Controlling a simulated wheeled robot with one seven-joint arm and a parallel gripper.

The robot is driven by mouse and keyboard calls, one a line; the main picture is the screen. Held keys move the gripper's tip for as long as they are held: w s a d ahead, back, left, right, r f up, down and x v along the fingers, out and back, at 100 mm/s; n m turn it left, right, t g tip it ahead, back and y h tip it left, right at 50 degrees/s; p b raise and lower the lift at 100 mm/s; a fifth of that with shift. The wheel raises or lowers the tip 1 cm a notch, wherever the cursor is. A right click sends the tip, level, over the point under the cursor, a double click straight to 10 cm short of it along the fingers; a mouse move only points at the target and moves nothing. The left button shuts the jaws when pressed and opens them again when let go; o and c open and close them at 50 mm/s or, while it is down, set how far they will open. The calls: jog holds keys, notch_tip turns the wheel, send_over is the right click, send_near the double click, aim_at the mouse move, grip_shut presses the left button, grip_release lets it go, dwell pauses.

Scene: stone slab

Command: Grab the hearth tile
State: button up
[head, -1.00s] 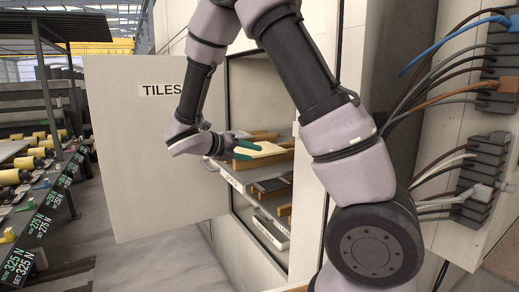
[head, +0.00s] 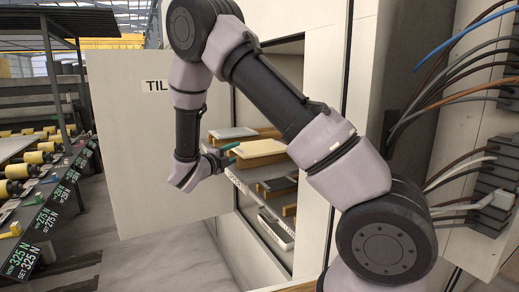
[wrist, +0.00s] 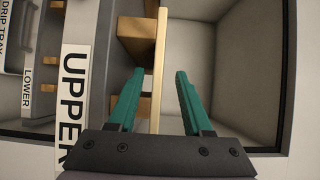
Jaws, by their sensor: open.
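A cream tile (head: 258,148) lies flat on wooden supports on the upper shelf of the open cabinet. No label names a hearth tile, so I cannot tell its kind by text. My gripper (head: 227,155) is at the front of this shelf, beside the cream tile's near end. In the wrist view my gripper (wrist: 158,73) is open, its two green fingers spread. The cream tile's thin edge (wrist: 160,62) runs between the fingers, with a gap visible on both sides. How deep the fingers reach past the edge is unclear.
A wooden support (wrist: 138,40) sits close to the left finger. The cabinet door (head: 140,180) stands open at left. Cables (head: 460,90) hang at right.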

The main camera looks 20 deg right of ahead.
aim_at(241, 148)
jog(key=x, duration=0.4)
jog(key=shift+w+f, duration=0.15)
grip_shut()
dwell(1.3)
